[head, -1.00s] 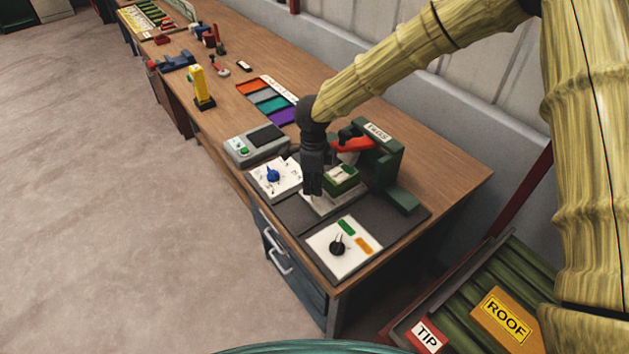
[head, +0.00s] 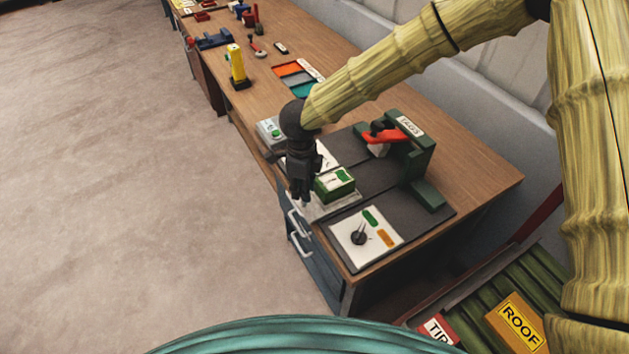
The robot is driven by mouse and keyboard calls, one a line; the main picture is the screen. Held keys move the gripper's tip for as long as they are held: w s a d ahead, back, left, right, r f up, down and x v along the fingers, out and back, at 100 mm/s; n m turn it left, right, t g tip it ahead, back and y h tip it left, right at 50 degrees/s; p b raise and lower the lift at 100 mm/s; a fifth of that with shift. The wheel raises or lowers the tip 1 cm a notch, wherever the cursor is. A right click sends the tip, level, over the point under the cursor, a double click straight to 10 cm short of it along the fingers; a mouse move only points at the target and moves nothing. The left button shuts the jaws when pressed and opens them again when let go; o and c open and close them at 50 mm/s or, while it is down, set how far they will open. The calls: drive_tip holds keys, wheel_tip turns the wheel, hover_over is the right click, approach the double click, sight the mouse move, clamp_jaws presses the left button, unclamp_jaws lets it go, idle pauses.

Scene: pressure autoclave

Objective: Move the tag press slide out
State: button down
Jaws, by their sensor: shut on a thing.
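The tag press (head: 427,158) is a dark green frame with a red lever (head: 390,136) and a "TAGS" sign, at the back of a dark mat. Its slide (head: 343,203) is a pale plate carrying a green block (head: 335,184) with a light top. The slide sits toward the mat's front edge, clear of the press frame. My gripper (head: 299,196) is at the slide's front left end, pointing down and shut on it. The grip itself is mostly hidden by the dark fingers.
A white dial panel (head: 366,239) with green and orange labels lies right of the slide. Another white panel (head: 325,157) is partly behind my gripper. A yellow upright object (head: 236,66) stands farther left. Boxes marked TIP and ROOF (head: 517,324) sit on rollers at lower right.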

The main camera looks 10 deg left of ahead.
drive_tip(key=shift+w+a+r, duration=0.15)
drive_tip(key=shift+a+r, duration=0.1)
drive_tip(key=shift+r, duration=0.15)
drive_tip(key=c, duration=1.2)
unclamp_jaws()
drive_tip(key=shift+a, duration=0.1)
drive_tip(key=shift+o, duration=0.2)
drive_tip(key=shift+s+f, duration=0.1)
drive_tip(key=shift+s, duration=0.1)
drive_tip(key=shift+f, duration=0.1)
drive_tip(key=shift+w+d, duration=0.1)
drive_tip(key=shift+d, duration=0.1)
wheel_tip(320, 180, up, 12)
